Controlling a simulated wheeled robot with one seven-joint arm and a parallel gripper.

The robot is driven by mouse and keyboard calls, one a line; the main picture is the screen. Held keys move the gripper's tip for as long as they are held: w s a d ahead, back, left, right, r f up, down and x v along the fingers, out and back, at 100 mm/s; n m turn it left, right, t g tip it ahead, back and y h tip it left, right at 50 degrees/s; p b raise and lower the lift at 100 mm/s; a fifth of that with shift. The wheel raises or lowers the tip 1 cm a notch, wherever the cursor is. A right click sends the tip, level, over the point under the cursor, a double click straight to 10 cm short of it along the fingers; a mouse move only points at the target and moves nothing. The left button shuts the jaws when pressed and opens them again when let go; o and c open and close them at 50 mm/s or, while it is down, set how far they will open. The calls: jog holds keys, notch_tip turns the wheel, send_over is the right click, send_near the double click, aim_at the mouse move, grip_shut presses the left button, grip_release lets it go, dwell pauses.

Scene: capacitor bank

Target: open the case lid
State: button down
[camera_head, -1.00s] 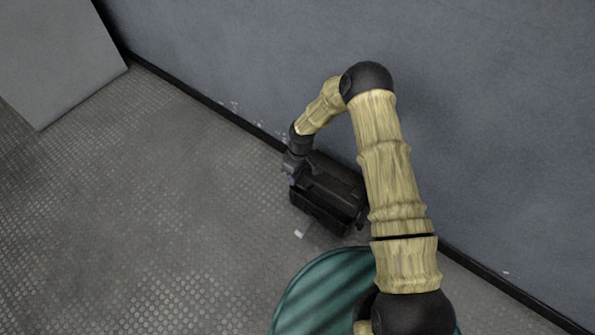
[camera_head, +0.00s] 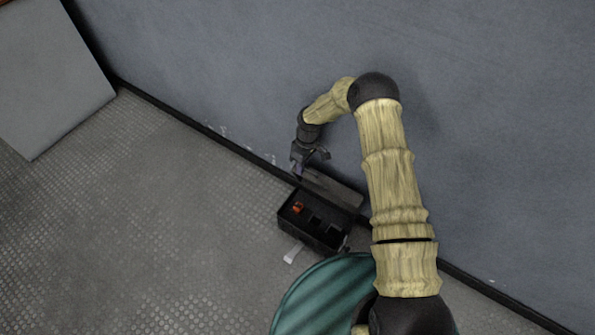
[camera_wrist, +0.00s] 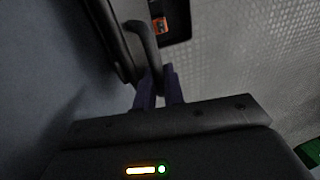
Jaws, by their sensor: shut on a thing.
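The black case (camera_head: 303,233) stands on the floor close to the wall. Its lid (camera_head: 334,189) is swung up toward the wall, and the dark inside of the case shows, with a small orange-red part in the left compartment. In the wrist view the lid's black handle (camera_wrist: 146,47) runs down to the purple fingertips of my gripper (camera_wrist: 160,90), which is shut on it. In the head view my gripper (camera_head: 298,168) is at the lid's upper left end; its fingertips are small and dark there.
A grey wall (camera_head: 240,70) with a dark skirting runs right behind the case. A teal ribbed round thing (camera_head: 325,290) is close in front of the case. A small pale tag (camera_head: 292,254) lies by the case. The patterned floor (camera_head: 150,230) at left is clear.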

jog(key=shift+s+d+f, duration=0.2)
jog(key=shift+s+f, duration=0.15)
jog(key=shift+f, duration=0.15)
jog(key=c, duration=1.5)
grip_release()
jog(key=shift+d, duration=0.1)
jog(key=shift+s, duration=0.15)
jog(key=shift+r, duration=0.15)
jog(key=r+p, duration=0.1)
jog(key=r, duration=0.2)
jog(key=r+p, duration=0.1)
jog(key=r, duration=0.3)
jog(key=r+p, duration=0.2)
jog(key=r, duration=0.1)
jog(key=shift+a+r, duration=0.25)
jog(key=shift+a, duration=0.15)
jog(key=shift+w, duration=0.2)
